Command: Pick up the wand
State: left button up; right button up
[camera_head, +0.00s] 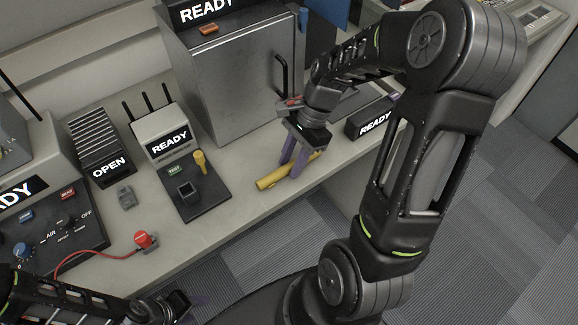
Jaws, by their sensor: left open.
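The wand, seemingly the yellow rod (271,180), lies slantwise near the front edge of the grey counter. My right gripper (290,170) reaches down over it from above, with its purple fingers at the middle of the rod. The fingers hide part of the rod. I cannot tell whether they press on it or only stand around it. My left gripper (192,308) is low at the bottom edge, open, away from the wand and partly lost against dark parts.
A black plate (208,200) with a small yellow upright piece (200,160) stands left of the wand. A grey cabinet (235,80) is behind. A red plug (143,239) with a cable lies front left. The counter (240,212) is bare between plate and wand.

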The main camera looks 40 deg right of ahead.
aim_at(292, 163)
grip_shut()
dwell(0.4)
notch_tip(292, 163, up, 10)
dwell(0.5)
dwell(0.4)
